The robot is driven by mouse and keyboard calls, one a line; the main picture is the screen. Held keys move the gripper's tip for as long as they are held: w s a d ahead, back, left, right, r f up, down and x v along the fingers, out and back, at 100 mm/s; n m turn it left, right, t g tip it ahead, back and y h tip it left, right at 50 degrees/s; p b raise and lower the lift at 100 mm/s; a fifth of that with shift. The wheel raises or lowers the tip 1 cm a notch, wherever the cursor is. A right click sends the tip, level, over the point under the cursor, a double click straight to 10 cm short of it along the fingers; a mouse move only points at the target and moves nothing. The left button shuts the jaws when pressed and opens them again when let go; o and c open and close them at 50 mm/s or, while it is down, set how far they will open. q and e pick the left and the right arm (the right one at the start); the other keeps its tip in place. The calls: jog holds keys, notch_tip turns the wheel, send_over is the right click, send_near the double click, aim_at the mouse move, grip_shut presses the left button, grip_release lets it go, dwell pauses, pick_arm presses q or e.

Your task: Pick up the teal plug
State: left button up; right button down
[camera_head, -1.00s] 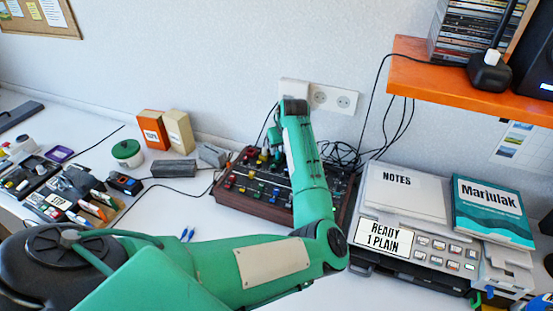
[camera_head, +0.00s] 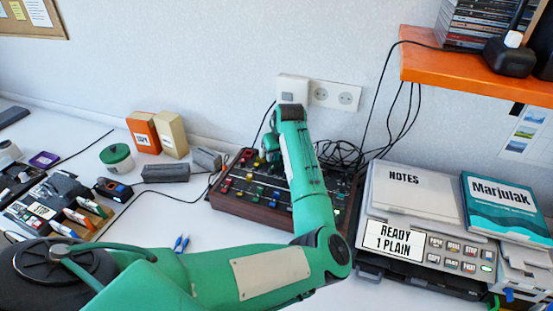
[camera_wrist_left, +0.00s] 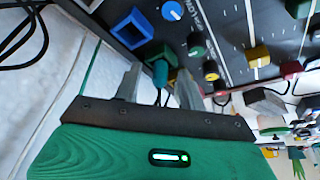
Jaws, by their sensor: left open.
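In the left wrist view the teal plug (camera_wrist_left: 160,73) stands beside a blue square socket (camera_wrist_left: 157,52) at the edge of the dark mixer panel (camera_wrist_left: 232,70). Dark cable runs from it toward my gripper's body. My left gripper (camera_wrist_left: 158,84) is open, with one finger on each side of the plug. I cannot tell whether the fingers touch it. In the head view my left arm reaches over the mixer (camera_head: 245,205), and its gripper (camera_head: 267,152) is mostly hidden behind the wrist. I cannot make out the plug there. My right gripper is not in view.
Coloured knobs, including a green one (camera_wrist_left: 196,45), stand close to the gripper. Black cables (camera_head: 342,153) lie behind the mixer under wall sockets (camera_head: 335,95). A printer (camera_head: 440,250) stands right, below an orange shelf (camera_head: 470,75). Small boxes (camera_head: 172,135) stand left.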

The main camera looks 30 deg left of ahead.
pick_arm(q)
grip_shut()
